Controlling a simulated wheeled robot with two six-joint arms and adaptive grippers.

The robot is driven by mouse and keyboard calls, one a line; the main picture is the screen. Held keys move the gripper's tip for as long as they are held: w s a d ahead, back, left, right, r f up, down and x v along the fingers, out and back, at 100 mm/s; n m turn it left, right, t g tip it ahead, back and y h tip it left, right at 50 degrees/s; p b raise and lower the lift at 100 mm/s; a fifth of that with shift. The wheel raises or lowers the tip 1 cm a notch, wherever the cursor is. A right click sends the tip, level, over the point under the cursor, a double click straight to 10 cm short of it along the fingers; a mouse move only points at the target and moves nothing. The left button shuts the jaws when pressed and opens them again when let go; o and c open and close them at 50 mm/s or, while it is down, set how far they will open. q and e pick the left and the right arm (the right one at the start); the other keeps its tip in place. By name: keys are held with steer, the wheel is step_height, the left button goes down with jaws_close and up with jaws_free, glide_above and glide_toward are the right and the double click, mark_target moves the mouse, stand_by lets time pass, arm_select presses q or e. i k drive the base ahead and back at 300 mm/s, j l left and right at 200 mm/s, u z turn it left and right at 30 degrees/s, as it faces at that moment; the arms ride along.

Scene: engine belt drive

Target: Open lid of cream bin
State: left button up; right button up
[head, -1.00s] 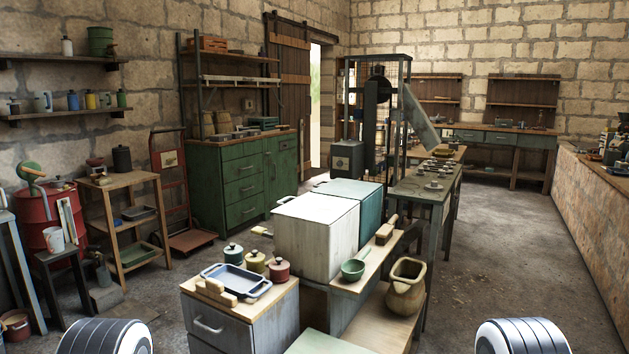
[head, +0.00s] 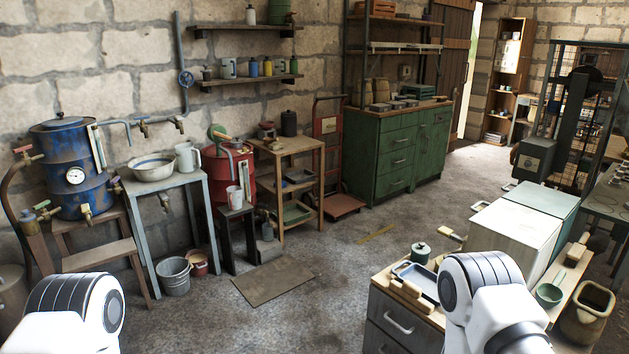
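The cream bin (head: 512,238) stands at the right of the head view, a pale box with a flat top that looks shut. A small light handle (head: 480,206) shows at its left edge. A teal bin (head: 560,203) stands right behind it, touching or nearly so. My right arm's white links cover part of the area in front of the cream bin. Only upper parts of both arms show, at the bottom left and bottom right. Neither gripper is in view.
A drawer cabinet (head: 388,318) with a blue tray (head: 418,278) and a lidded pot (head: 420,252) stands before the bin. The floor (head: 350,265) left of the cabinet is largely clear.

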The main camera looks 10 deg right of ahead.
mark_target(532, 228)
steer(key=i+j+u, duration=0.3)
steer(key=i+j, duration=0.2)
steer(key=i+j+u, duration=0.3)
steer(key=i+j, duration=0.2)
steer(key=i+l+z, duration=0.1)
steer(key=i+z, duration=0.3)
steer(key=i, duration=0.5)
steer(key=i+j+z, duration=0.2)
steer(key=i+z, duration=0.2)
steer(key=i, duration=0.5)
steer(key=i+z, duration=0.45)
steer(key=i+j+z, duration=0.1)
steer(key=z, duration=0.35)
steer(key=i+j+z, duration=0.3)
steer(key=z, duration=0.15)
steer(key=i+j+z, duration=0.65)
steer(key=z, duration=0.25)
steer(key=i+j+z, duration=0.3)
steer(key=z, duration=0.2)
steer(key=i+j+z, duration=0.15)
steer(key=j+z, duration=0.3)
